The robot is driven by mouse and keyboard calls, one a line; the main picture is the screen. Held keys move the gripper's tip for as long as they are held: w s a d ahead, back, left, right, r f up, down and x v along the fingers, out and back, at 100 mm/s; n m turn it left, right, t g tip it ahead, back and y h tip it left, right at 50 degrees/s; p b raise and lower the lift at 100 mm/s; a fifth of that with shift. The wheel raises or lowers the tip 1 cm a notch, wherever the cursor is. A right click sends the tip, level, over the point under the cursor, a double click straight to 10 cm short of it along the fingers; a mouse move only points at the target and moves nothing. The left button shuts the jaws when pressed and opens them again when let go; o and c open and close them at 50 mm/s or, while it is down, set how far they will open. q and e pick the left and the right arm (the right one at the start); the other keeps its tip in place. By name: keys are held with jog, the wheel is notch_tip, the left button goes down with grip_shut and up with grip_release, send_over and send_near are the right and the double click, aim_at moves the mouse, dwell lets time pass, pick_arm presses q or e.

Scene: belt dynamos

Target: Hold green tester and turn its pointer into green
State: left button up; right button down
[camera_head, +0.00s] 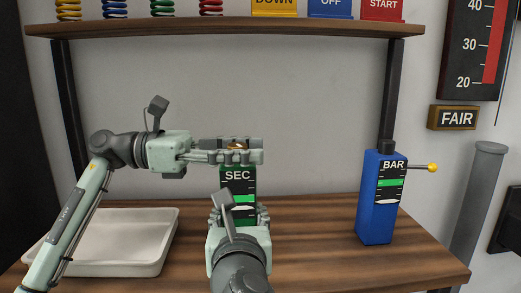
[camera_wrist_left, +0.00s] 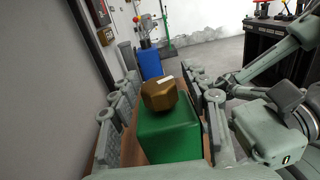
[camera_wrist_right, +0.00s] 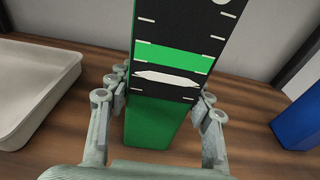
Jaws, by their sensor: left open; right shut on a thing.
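The green tester (camera_head: 238,178), labelled SEC, stands upright on the wooden table. Its dark scale has a green band (camera_wrist_right: 175,57), and the white pointer (camera_wrist_right: 166,78) lies just below that band in the right wrist view. My right gripper (camera_head: 239,215) is shut on the lower body of the tester, with fingers on both sides. A brown-gold hexagonal knob (camera_wrist_left: 158,93) sits on top of the tester. My left gripper (camera_head: 238,150) is open at the top of the tester, its fingers on either side of the knob.
A blue tester (camera_head: 378,200) labelled BAR, with a side lever, stands at the right. A white tray (camera_head: 120,245) lies at the left. A shelf (camera_head: 220,27) with coloured springs and signs runs above. Bare table separates the two testers.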

pick_arm(q)
jog(key=shift+d, duration=1.2)
grip_shut()
